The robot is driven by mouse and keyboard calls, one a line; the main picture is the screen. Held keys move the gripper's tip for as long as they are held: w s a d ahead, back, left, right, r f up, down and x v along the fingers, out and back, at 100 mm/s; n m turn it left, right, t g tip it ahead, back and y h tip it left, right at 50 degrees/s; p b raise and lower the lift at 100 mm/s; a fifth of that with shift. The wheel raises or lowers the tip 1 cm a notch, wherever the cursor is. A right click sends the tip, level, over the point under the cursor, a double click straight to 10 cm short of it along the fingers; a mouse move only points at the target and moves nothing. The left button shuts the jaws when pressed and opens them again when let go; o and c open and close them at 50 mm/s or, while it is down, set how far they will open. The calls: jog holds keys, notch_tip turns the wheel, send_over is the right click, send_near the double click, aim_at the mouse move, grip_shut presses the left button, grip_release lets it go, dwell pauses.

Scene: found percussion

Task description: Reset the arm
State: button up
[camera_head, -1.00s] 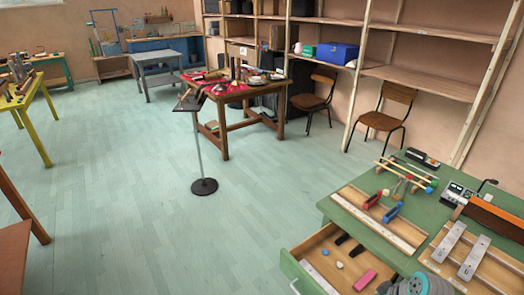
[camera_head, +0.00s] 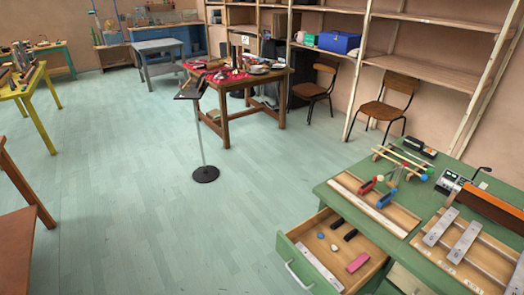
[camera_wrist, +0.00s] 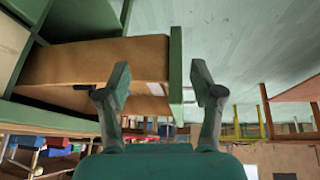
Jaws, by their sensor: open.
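My gripper (camera_wrist: 160,84) shows in the wrist view with its two grey-green fingers spread apart and nothing held between the tips. The green front panel of the open drawer (camera_wrist: 176,75) appears between the fingers in that view; I cannot tell how far off it is. In the head view my gripper does not show. There the wooden drawer (camera_head: 306,269) stands pulled out of the green bench (camera_head: 440,190), its pale handle (camera_head: 299,276) on the front.
The drawer holds a pink block (camera_head: 357,262), dark pieces and small stones. Metal bars on a wooden frame (camera_head: 465,242), mallets and blocks lie on the bench. A music stand (camera_head: 205,174) and a red-topped table (camera_head: 226,79) stand beyond. The floor between is clear.

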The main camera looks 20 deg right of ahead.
jog(key=s+a+m+t+h, duration=0.2)
jog(key=s+a+t, duration=0.2)
jog(key=s+a, duration=0.8)
jog(key=s+a+r+t, duration=0.2)
jog(key=s+a+r, duration=0.1)
jog(key=s+r, duration=0.3)
jog(key=s+a+r+t+y, duration=0.1)
jog(key=s+a+r+t, duration=0.1)
jog(key=s+r, duration=0.5)
notch_tip(320, 180, up, 4)
jog(key=shift+s+a+f+m+t+y, duration=0.1)
jog(key=shift+s+a+m+t+y, duration=0.25)
jog(key=shift+t, duration=0.35)
jog(key=shift+w, duration=0.15)
